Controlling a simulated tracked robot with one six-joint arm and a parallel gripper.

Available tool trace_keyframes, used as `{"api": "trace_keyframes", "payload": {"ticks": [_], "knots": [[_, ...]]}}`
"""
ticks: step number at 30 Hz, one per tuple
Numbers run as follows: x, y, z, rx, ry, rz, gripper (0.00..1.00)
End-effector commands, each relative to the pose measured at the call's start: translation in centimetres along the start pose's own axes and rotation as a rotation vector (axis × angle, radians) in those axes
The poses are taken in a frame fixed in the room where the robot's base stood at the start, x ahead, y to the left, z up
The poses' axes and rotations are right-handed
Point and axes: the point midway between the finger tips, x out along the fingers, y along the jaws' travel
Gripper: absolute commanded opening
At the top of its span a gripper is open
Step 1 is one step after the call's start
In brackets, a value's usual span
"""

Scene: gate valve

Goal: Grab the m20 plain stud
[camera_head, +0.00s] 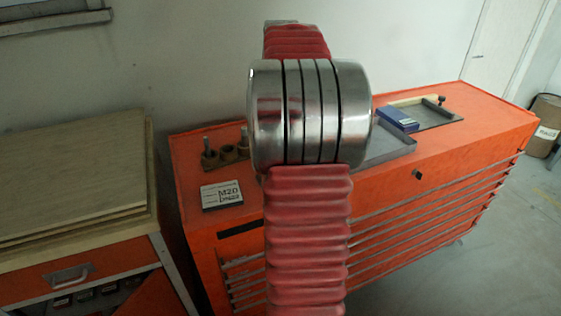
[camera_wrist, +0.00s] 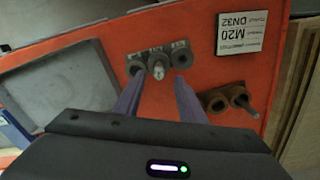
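In the wrist view my gripper (camera_wrist: 160,79) is open, its two fingers pointing towards a grey holder (camera_wrist: 137,64) with small labels. A metal stud (camera_wrist: 158,70) stands in the holder's middle, seen between the fingertips; contact cannot be told. A second, brown holder (camera_wrist: 214,102) to the right carries another stud (camera_wrist: 248,109). Which stud is the M20 plain one I cannot tell. In the head view a brown holder (camera_head: 233,155) with upright studs stands on the orange cabinet, partly hidden by my arm. My gripper is hidden there.
A white M20 card (camera_head: 222,195) lies on the orange cabinet top (camera_head: 450,150); the wrist view shows it reading M20 DN32 (camera_wrist: 247,32). A grey tray (camera_head: 390,143) and a blue box (camera_head: 397,119) lie right of my arm. A wood-topped bench (camera_head: 70,180) stands left.

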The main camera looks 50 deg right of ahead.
Motion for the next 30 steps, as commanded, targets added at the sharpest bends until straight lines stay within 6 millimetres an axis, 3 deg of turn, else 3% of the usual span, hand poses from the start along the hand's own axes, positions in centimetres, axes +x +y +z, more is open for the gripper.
{"api": "trace_keyframes", "payload": {"ticks": [7, 18, 30], "knots": [[0.6, 0.0, 0.0, 0.000, -0.002, 0.000, 0.37], [4.9, 0.1, -0.1, 0.001, -0.001, 0.000, 0.37], [5.2, 0.1, -0.1, 0.001, 0.000, 0.000, 0.37]]}}
